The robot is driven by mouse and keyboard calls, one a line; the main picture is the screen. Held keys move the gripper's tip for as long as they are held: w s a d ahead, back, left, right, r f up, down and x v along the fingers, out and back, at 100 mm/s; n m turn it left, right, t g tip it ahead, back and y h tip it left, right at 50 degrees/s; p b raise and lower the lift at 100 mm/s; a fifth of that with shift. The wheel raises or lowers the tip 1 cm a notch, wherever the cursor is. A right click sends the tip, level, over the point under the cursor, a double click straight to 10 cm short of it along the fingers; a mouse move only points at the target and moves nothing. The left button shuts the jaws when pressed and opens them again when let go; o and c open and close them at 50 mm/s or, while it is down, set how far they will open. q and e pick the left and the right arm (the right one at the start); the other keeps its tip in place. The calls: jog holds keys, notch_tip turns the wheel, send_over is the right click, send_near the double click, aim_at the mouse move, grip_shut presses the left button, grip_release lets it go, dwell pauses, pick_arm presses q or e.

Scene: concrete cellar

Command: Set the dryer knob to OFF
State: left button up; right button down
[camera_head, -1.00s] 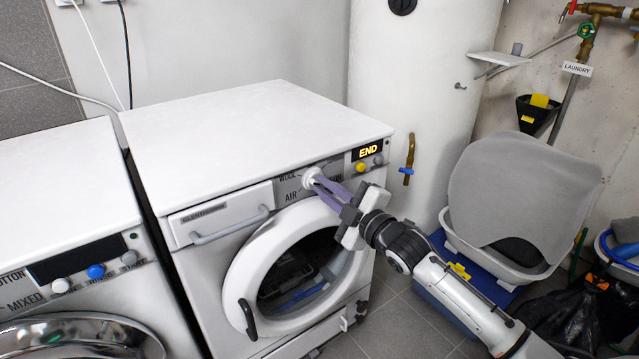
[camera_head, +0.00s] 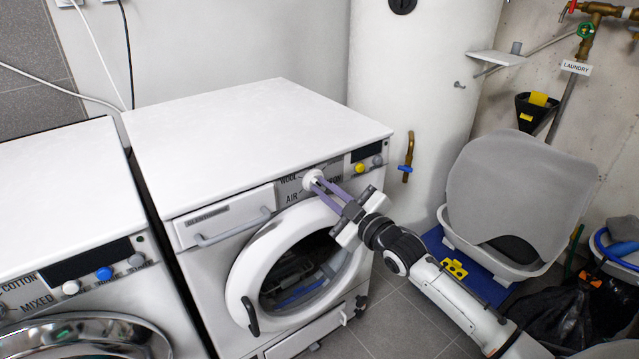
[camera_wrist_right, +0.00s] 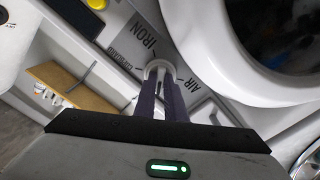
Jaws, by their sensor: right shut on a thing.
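The dryer (camera_head: 262,130) is the white machine in the middle of the head view, with its round door at the front. Its white knob (camera_head: 313,179) sits on the grey control panel, with labels such as WOOL and AIR around it. The knob also shows in the right wrist view (camera_wrist_right: 159,67), near the IRON, CUPBOARD and AIR labels. My right gripper (camera_head: 321,184) has its purple fingers closed on the knob; the fingers hide part of it. The dryer's display (camera_head: 367,152) is dark. My left gripper is not in view.
A washing machine (camera_head: 60,210) stands left of the dryer, across a narrow gap. A white tank (camera_head: 420,80) stands behind. A grey-lidded container (camera_head: 520,190) is at the right. Tiled floor (camera_head: 395,310) shows in front of the dryer.

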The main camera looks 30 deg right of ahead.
jog(key=shift+w+r, duration=0.1)
jog(key=shift+r, duration=0.2)
jog(key=shift+r+m+p, duration=0.15)
jog(key=shift+m+p, duration=0.65)
jog(key=shift+m, duration=0.2)
jog(key=shift+m+p, duration=0.45)
jog(key=shift+m, duration=0.75)
